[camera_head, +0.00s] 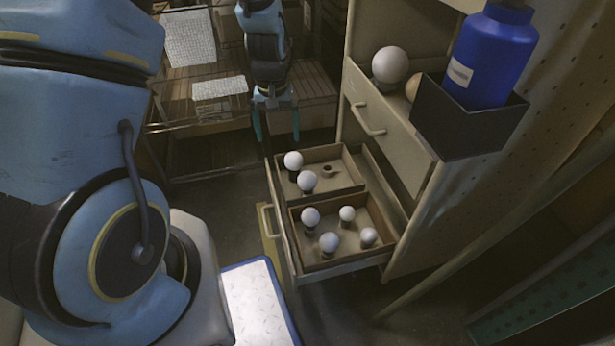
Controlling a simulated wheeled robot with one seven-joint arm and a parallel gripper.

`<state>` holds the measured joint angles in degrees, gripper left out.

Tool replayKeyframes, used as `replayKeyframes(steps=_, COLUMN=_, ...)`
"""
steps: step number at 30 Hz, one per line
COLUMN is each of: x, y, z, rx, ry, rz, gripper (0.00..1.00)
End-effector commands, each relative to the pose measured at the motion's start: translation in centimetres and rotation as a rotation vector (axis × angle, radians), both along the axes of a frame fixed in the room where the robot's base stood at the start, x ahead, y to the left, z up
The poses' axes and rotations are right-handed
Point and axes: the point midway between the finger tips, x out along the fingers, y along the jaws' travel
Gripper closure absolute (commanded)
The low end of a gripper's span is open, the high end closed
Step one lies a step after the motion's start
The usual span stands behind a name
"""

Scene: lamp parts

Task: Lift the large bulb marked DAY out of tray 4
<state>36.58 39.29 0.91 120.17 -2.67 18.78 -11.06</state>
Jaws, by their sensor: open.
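My gripper (276,122) hangs fingers-down, open and empty, beyond the open drawer (295,262) and above the floor. The drawer holds two brown trays. The far tray (345,182) holds two white round bulbs, one at its left side (293,160) and one nearer (307,181). No tray number or DAY marking is legible, so I cannot tell which bulb is DAY.
The drawer juts from a beige cabinet (405,150). A white globe (390,65) sits in an upper drawer. A blue bottle (490,55) stands in a dark box (465,125) on the cabinet's side. A wire rack (180,125) stands behind my gripper.

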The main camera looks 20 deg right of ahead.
Motion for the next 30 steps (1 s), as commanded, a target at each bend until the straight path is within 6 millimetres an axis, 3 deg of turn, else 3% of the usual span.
replayKeyframes(steps=1, x=-0.6, y=-1.9, z=-3.8, rx=0.008, ry=0.009, rz=-0.027, gripper=0.00)
replayKeyframes(steps=6, x=-2.1, y=-5.7, z=-9.4, rx=0.019, ry=0.018, rz=-0.072, gripper=0.00)
replayKeyframes(steps=10, x=-2.7, y=-6.8, z=-11.1, rx=0.023, ry=0.022, rz=-0.086, gripper=0.00)
replayKeyframes(steps=16, x=-2.7, y=-6.9, z=-12.8, rx=0.024, ry=0.023, rz=-0.087, gripper=0.00)
replayKeyframes(steps=30, x=-2.7, y=-6.9, z=-20.5, rx=0.023, ry=0.022, rz=-0.087, gripper=0.00)
